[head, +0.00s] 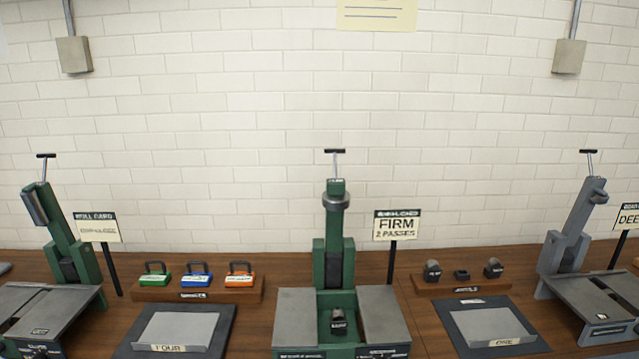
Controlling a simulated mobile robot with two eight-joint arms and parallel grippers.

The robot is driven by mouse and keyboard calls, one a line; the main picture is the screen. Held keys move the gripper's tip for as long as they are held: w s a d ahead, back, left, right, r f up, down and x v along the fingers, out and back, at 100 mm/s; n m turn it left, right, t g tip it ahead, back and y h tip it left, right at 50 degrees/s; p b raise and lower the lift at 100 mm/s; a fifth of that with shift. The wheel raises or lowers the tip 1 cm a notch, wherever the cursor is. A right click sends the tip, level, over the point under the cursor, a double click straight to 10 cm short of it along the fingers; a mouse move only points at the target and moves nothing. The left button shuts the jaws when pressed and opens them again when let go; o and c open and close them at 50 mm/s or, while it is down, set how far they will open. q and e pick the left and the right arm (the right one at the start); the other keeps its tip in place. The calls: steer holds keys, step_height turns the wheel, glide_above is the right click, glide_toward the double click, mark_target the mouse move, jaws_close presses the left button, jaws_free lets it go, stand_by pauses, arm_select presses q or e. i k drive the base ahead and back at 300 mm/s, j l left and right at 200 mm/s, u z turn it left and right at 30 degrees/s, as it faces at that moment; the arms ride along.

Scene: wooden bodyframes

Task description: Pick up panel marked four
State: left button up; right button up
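The panel marked FOUR (178,328) is a flat light-grey plate with a cream label at its front edge. It lies on a dark mat (222,327) on the wooden bench, left of centre. A similar panel marked ONE (490,325) lies on another dark mat (452,316) to the right. Neither of my grippers shows in the head view.
A green press (335,250) stands between the two mats, with another green press (65,240) at left and a grey one (572,240) at right. Behind panel FOUR, a wooden rack (165,293) holds green, blue and orange handled blocks. A sign (396,226) reads FIRM 2 PASSES.

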mark_target(165, 333)
steer(key=i+j, duration=0.3)
steer(key=j, duration=0.2)
steer(key=i+j+u, duration=0.1)
steer(key=i+j, duration=0.25)
steer(key=j, duration=0.15)
steer(key=i+j, duration=0.3)
steer(key=j, duration=0.15)
